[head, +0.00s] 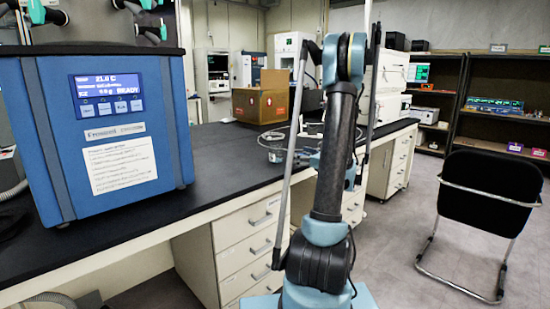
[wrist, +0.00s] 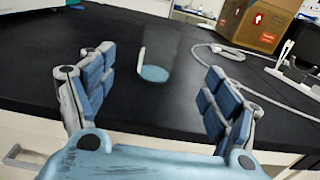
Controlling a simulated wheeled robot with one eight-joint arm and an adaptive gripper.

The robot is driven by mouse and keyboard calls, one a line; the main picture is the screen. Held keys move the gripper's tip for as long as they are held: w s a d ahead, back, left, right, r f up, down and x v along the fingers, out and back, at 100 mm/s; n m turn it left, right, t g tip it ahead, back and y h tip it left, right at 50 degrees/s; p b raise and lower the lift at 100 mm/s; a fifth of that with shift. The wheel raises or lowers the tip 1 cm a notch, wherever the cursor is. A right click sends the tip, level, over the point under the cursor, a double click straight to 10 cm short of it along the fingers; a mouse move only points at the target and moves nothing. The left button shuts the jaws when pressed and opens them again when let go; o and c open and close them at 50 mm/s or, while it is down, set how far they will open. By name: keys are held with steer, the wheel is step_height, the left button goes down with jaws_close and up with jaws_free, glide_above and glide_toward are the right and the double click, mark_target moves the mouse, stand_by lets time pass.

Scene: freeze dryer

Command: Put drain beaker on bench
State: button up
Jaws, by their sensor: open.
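The drain beaker (wrist: 153,73) is a clear vessel with a pale blue base and a white strip on its side. In the wrist view it appears upright on the black bench top (wrist: 130,110). My gripper (wrist: 160,63) is open, with one blue-padded finger to each side of the beaker's place in the picture. A visible gap lies between the beaker and both fingers. In the head view my gripper (head: 300,157) is low over the bench near its front edge, partly hidden by my arm. The beaker is hard to make out there.
The blue freeze dryer (head: 110,135) stands at the left of the bench. A cardboard box (head: 258,104) and a loose pale cable (wrist: 228,52) lie behind the beaker. Drawers (head: 247,225) are below the bench. A black chair (head: 490,190) stands on the right floor.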

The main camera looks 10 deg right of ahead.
mark_target(280, 149)
steer(key=x, duration=0.9)
steer(key=shift+w+a, duration=0.25)
steer(key=shift+f+x, duration=0.15)
steer(key=shift+x, duration=1.35)
steer(key=shift+f+x, duration=0.15)
steer(key=shift+x, duration=1.35)
steer(key=shift+d, duration=0.1)
steer(key=shift+c, duration=0.6)
steer(key=c, duration=1.2)
steer(key=shift+r, duration=0.1)
steer(key=shift+c, duration=0.2)
